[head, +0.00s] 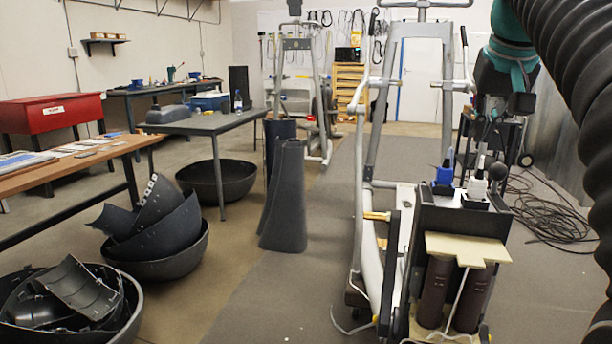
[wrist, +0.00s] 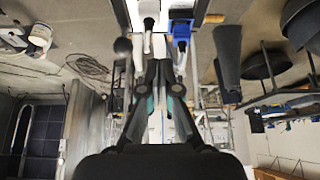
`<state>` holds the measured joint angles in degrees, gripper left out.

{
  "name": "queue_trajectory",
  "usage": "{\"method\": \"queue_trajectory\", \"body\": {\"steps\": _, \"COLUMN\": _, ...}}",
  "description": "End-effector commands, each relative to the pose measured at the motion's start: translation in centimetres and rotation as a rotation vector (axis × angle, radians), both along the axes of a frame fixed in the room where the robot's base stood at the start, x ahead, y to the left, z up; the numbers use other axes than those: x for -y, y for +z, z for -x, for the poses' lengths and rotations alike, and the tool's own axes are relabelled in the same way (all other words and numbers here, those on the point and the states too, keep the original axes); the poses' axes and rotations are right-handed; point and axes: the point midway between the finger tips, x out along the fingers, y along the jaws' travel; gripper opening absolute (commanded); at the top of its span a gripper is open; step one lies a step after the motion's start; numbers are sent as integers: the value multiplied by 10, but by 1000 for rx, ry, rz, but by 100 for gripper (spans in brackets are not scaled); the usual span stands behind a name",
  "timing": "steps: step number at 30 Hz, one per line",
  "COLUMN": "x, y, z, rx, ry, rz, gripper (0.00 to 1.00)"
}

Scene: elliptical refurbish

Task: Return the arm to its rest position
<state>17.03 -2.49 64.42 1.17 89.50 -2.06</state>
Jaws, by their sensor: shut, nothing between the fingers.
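My gripper (wrist: 163,66) shows in the wrist view, which is upside down. Its two dark fingers with teal parts are together, with nothing between them. In the head view my arm (head: 508,62), dark with teal parts, is at the upper right, partly behind a ribbed black hose. The gripper's fingertips cannot be made out clearly there.
A grey elliptical frame (head: 365,200) stands left of the cart. A dark cover (head: 285,195) stands on the floor farther left. Black bowls (head: 165,262) of shells lie at lower left. Cables (head: 545,205) lie on the floor at right. The floor between cover and elliptical is clear.

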Motion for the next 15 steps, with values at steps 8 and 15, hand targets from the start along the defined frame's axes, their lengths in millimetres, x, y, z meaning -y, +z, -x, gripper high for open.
{"method": "queue_trajectory", "body": {"steps": 8, "x": -49, "y": -71, "z": 43, "rx": -2, "ry": 75, "rz": -2, "gripper": 0}}
{"method": "queue_trajectory", "body": {"steps": 15, "x": -84, "y": -152, "z": 91, "rx": -4, "ry": 140, "rz": -1, "gripper": 0}}
